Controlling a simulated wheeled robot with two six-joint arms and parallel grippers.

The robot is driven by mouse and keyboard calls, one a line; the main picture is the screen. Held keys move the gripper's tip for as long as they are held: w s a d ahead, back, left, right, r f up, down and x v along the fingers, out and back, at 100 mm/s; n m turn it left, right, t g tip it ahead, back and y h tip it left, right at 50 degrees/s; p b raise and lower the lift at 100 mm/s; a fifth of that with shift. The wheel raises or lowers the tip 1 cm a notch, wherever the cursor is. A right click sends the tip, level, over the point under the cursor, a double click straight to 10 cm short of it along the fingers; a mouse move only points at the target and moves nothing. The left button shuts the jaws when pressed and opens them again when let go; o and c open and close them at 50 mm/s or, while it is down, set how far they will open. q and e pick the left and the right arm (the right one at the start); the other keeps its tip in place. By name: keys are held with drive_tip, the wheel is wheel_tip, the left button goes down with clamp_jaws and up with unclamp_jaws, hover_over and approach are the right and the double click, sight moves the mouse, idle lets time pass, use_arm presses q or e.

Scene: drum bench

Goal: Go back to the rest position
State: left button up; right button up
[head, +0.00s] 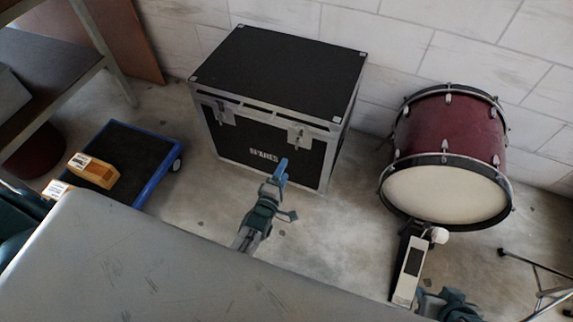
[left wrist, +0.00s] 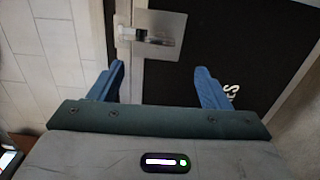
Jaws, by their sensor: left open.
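My left gripper (head: 281,172) is in front of the black flight case (head: 282,60), near its front face and right-hand latch. In the left wrist view the two blue fingers of the left gripper (left wrist: 157,80) are spread apart with nothing between them. Beyond them are a metal latch (left wrist: 155,36) and the case's black side with white letters. The case's lid is down. Part of my right arm shows at the bottom edge of the head view, beside the drum pedal; its fingers cannot be made out.
A dark red bass drum (head: 452,125) stands at the right with a pedal (head: 410,268) before it. A blue-edged dolly (head: 150,155) with a wooden block (head: 93,170) is at the left. A grey bench top (head: 150,265) fills the front. Concrete floor is bare between case and drum.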

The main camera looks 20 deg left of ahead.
use_arm(q)
drive_tip(key=shift+s, duration=0.1)
idle(0.5)
